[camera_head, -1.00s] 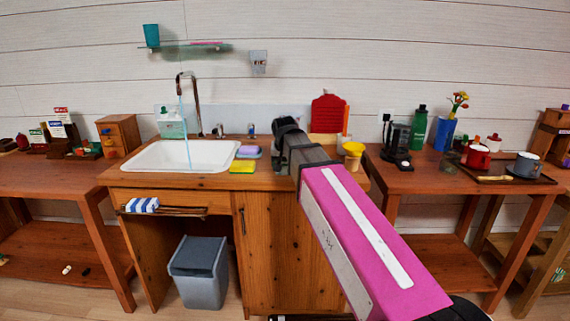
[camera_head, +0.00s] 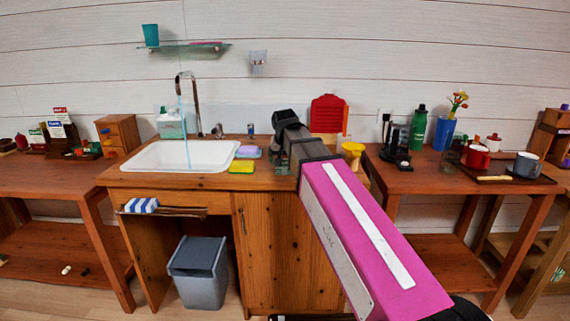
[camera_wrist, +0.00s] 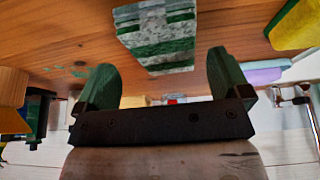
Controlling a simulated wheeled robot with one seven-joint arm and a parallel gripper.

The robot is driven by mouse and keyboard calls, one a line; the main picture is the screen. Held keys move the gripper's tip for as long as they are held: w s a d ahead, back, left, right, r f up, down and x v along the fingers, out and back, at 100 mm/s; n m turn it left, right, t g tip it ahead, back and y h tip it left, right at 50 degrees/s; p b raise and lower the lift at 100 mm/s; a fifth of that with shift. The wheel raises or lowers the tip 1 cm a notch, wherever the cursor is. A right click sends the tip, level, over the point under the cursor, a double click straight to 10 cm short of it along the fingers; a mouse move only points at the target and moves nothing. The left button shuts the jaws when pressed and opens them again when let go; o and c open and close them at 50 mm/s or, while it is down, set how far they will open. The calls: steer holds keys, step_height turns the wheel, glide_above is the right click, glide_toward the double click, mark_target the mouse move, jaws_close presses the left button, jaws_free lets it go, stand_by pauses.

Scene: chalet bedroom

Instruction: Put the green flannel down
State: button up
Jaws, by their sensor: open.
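The green flannel (camera_wrist: 158,42), mottled green and white with darker green bands, lies on the wooden counter (camera_wrist: 75,25) in the wrist view. My gripper (camera_wrist: 164,78) is open, its two green fingers wide apart. The flannel shows just beyond the fingertips, between their lines, and neither finger visibly touches it. In the head view my gripper is at the counter, right of the soap, mostly hidden by my own arm. I cannot make out the flannel there.
A white sink (camera_head: 180,156) with running water is to the left. A yellow-green sponge (camera_head: 242,167) and a lilac soap (camera_head: 248,150) lie left of my gripper.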

steer(key=v, duration=0.9)
steer(key=shift+a+r, duration=0.15)
steer(key=shift+r, duration=0.05)
